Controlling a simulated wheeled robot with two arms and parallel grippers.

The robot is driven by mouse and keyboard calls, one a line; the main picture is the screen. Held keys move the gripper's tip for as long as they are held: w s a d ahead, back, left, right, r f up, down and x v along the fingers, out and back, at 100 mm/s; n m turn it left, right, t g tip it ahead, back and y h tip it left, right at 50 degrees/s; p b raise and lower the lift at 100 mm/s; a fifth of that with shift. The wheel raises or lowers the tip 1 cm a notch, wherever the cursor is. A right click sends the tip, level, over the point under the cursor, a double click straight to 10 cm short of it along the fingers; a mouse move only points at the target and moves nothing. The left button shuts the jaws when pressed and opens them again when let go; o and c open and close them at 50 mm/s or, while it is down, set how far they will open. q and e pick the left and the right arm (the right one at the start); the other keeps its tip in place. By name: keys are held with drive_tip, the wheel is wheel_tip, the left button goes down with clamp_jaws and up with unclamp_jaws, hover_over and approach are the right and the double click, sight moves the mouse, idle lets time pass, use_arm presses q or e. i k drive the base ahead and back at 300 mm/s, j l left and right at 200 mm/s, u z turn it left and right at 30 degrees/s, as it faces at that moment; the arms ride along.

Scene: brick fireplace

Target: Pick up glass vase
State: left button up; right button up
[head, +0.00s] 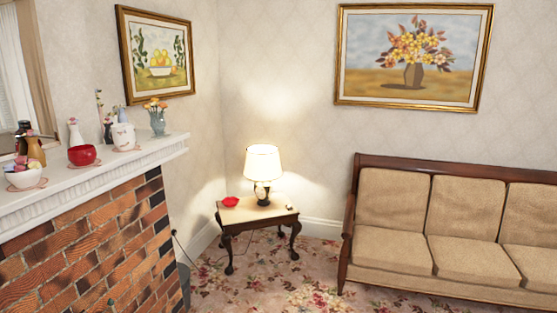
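A glass vase (158,123) with orange and yellow flowers stands upright at the right end of the white mantelpiece (150,149). It looks pale blue-grey and see-through. A white pot (124,137) stands to its left, a short gap away. Neither of my grippers shows in the head view.
Also on the mantel are a red bowl (82,155), a white bowl (24,178) and several small vases. Below is the brick fireplace (90,240). A side table (258,214) with a lit lamp (262,163) stands in the corner, and a sofa (460,230) at right. Patterned carpet lies between.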

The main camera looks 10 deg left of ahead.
sight(158, 124)
drive_tip(key=i+l+z, duration=0.2)
drive_tip(key=i+z, duration=0.15)
drive_tip(key=i, duration=0.75)
drive_tip(key=i+z, duration=0.4)
drive_tip(key=i, duration=0.65)
drive_tip(key=j, duration=0.1)
